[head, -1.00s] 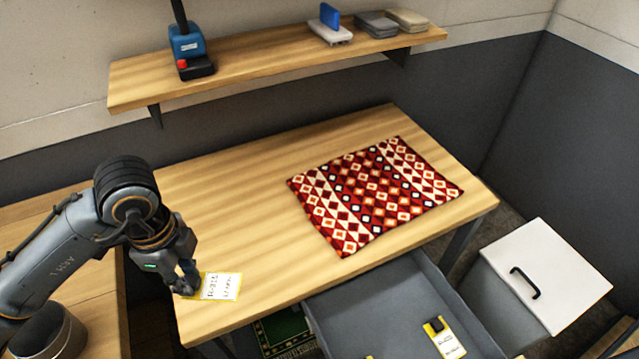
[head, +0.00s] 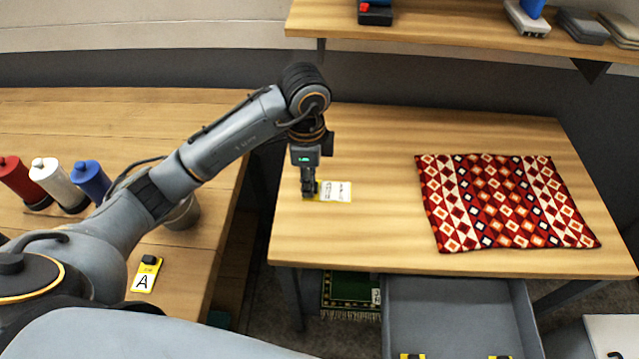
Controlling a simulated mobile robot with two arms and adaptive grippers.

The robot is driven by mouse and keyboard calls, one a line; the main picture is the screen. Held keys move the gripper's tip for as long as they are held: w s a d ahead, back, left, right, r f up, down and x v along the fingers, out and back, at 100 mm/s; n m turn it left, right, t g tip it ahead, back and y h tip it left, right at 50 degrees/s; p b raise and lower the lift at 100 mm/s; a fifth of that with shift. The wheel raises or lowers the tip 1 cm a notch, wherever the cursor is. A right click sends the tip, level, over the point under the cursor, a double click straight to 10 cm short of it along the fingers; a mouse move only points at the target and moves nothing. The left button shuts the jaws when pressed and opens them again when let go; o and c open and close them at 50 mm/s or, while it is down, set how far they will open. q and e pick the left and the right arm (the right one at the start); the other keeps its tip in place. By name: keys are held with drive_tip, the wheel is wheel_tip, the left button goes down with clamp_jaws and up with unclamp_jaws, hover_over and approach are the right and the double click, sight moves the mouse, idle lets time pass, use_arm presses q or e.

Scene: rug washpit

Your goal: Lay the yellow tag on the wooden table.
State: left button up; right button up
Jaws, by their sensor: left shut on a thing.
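The yellow tag (head: 336,191), with a white printed label, is at the left part of the wooden table (head: 370,145). It looks flat, on or just above the tabletop; I cannot tell whether it touches. My left gripper (head: 310,194) points down and is shut on the tag's left end, hiding that end. My right gripper is not in view.
A red patterned rug (head: 505,202) covers the table's right part. A grey open drawer (head: 450,305) juts out below the front edge. A side bench at left holds red (head: 18,180), white (head: 55,182) and blue (head: 90,180) spools and a tag marked A (head: 146,275).

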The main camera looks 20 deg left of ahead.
use_arm(q)
drive_tip(key=w+f, duration=0.6)
drive_tip(key=shift+a+f, duration=0.15)
drive_tip(key=shift+a, duration=0.25)
drive_tip(key=shift+w+f+p, duration=0.1)
drive_tip(key=shift+f+p, duration=0.5)
drive_tip(key=shift+f, duration=1.05)
drive_tip(key=shift+f, duration=0.1)
drive_tip(key=o, duration=0.8)
drive_tip(key=shift+o, duration=0.2)
wheel_tip(320, 180, up, 12)
drive_tip(key=b, duration=0.1)
